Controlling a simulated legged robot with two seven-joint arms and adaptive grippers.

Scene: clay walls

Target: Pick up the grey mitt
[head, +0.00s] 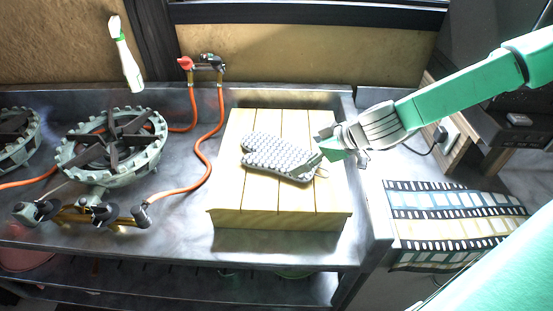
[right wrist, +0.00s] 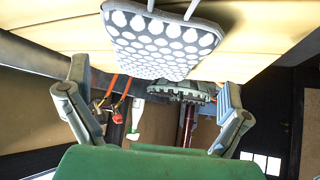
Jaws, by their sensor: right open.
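The grey mitt (head: 280,157), with a pale dotted pattern, lies flat on a pale wooden slatted box (head: 250,219). Its cuff end points right, with a small loop at that end. My right gripper (head: 340,153) is at the cuff end, its jaws close to the mitt; in the head view I cannot tell whether they touch it. In the right wrist view the mitt (right wrist: 160,42) shows at the top, beyond the open fingers (right wrist: 154,82), with nothing held between them. My left gripper is not in view.
A grey metal counter (head: 190,215) carries the box. Gas burners (head: 110,145) with orange hoses (head: 205,150) stand left of it. A white spray bottle (head: 127,62) is at the back left. A film-strip patterned mat (head: 455,222) lies at the right.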

